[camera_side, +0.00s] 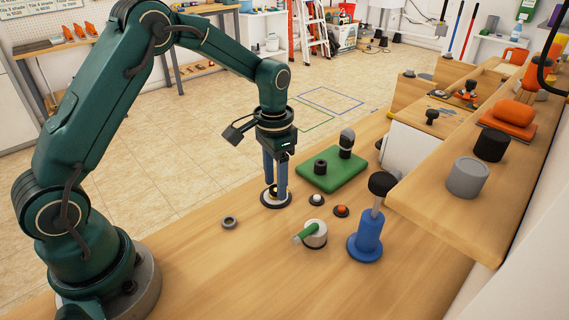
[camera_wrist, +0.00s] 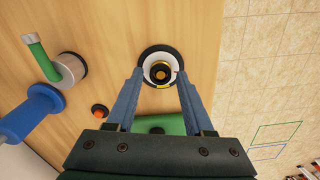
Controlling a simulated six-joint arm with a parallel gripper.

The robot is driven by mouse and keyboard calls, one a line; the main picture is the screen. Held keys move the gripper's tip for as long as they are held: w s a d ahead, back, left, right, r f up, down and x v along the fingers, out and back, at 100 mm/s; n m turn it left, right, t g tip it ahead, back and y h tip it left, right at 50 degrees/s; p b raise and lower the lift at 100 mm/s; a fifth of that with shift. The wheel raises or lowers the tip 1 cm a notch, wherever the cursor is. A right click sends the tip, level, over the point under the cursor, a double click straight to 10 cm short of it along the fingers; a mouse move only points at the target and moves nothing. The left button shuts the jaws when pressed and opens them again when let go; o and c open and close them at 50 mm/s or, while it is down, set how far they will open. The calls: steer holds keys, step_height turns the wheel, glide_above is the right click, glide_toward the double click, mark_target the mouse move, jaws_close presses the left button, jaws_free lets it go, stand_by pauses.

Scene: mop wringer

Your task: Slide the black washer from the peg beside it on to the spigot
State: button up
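My gripper (camera_wrist: 160,74) points down with its two blue fingers spread apart. It also shows in the side view (camera_side: 275,190). The fingertips stand on either side of a round fitting (camera_wrist: 160,67), low over it. The fitting has a black outer ring, a pale disc and a dark centre with yellow parts. Its black rim (camera_side: 277,206) shows on the table in the side view. Contact is unclear. On the green plate (camera_side: 331,180) stand a short black ring-like piece (camera_side: 321,167) and a taller grey-topped post (camera_side: 346,141). I cannot tell which piece is the washer or spigot.
A loose grey ring (camera_side: 229,222) lies left. A grey cylinder with a green handle (camera_side: 316,236) and a blue stand with a black knob (camera_side: 369,235) are in front. Small white (camera_side: 317,199) and orange (camera_side: 341,210) buttons sit nearby. A raised shelf (camera_side: 445,193) borders the right.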

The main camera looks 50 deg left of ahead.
steer(key=c, duration=0.7)
jaws_close()
steer(key=shift+f, duration=0.15)
steer(key=o, duration=1.1)
jaws_free()
steer(key=shift+c, duration=0.2)
